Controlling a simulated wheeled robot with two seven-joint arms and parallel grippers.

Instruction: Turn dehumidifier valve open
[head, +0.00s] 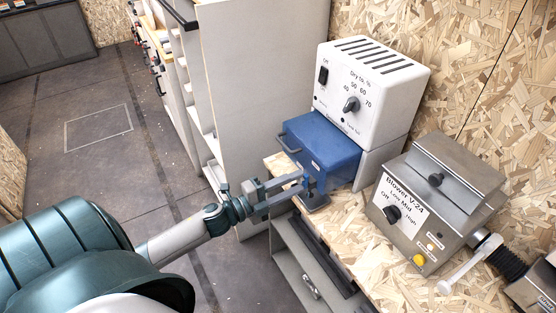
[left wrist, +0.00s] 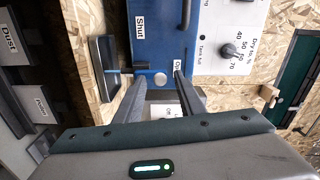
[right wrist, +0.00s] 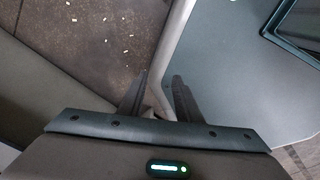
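The dehumidifier is a white box (head: 365,92) with a dial, above a blue tank (head: 325,150) with a handle. The valve, a small blue part with a pale round end (left wrist: 160,79), shows in the left wrist view between a "Shut" label (left wrist: 140,28) and a partly hidden label (left wrist: 177,66). My left gripper (head: 303,184) is at the front lower corner of the tank. Its fingers (left wrist: 156,76) are apart, with the valve between their tips; contact cannot be told. In the head view the fingers partly hide the valve. My right gripper (right wrist: 160,78) is open and empty.
A grey blower box (head: 420,205) with a knob and hose stands right of the dehumidifier on the chipboard bench (head: 350,225). A tall pale cabinet panel (head: 255,90) rises behind my left gripper. The floor (head: 95,110) at left is mostly clear.

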